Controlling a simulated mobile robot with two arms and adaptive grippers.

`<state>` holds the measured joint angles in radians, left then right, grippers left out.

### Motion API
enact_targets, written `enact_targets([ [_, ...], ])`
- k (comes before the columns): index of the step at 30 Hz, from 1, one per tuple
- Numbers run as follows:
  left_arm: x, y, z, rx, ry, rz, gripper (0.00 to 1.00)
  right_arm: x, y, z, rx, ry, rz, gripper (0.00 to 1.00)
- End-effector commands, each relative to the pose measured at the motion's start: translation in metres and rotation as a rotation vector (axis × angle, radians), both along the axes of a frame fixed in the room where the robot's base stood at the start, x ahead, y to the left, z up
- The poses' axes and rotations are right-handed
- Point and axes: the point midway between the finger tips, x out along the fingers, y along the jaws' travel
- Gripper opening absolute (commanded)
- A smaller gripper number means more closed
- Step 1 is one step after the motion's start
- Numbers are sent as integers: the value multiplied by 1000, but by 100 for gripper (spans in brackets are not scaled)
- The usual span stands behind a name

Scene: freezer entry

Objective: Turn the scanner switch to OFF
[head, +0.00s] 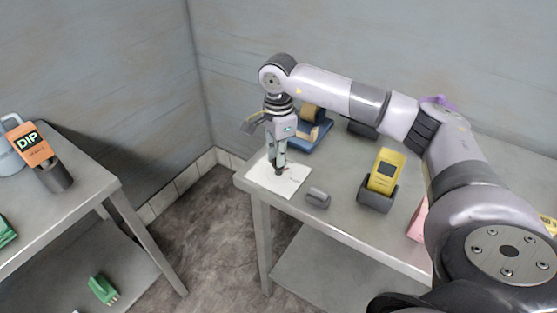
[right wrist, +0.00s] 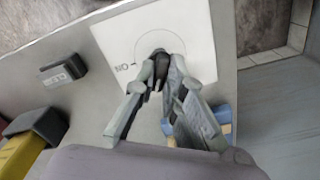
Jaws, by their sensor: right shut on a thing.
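A white switch plate (head: 292,187) lies flat on the grey table's left end. In the right wrist view the plate (right wrist: 196,22) shows a thin circle and a small dark printed label (right wrist: 124,67) that I cannot read surely. The dark switch knob (right wrist: 155,56) stands in the circle. My right gripper (head: 278,171) points down over the plate and is shut on the knob; its fingers also show in the right wrist view (right wrist: 160,78). The fingers hide part of the knob, so I cannot tell its setting. My left gripper is not in view.
A yellow scanner (head: 385,171) stands in a dark holder (head: 377,199). A small grey block (head: 318,197) sits near the table's front edge. A blue tape dispenser (head: 317,136) is behind the gripper. Another table (head: 82,193) at left bears an orange DIP box (head: 32,145).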

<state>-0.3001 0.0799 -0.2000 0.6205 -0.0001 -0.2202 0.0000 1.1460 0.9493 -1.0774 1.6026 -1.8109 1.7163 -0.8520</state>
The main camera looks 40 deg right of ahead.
Motion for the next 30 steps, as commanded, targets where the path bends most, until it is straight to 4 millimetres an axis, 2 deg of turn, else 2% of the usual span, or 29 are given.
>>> enact_targets([
  [3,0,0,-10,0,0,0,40,1,0,-1,1,-5,107,0],
  [15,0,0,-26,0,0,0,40,1,0,0,1,-6,413,0],
  [30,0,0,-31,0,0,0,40,1,0,2,1,-5,550,0],
])
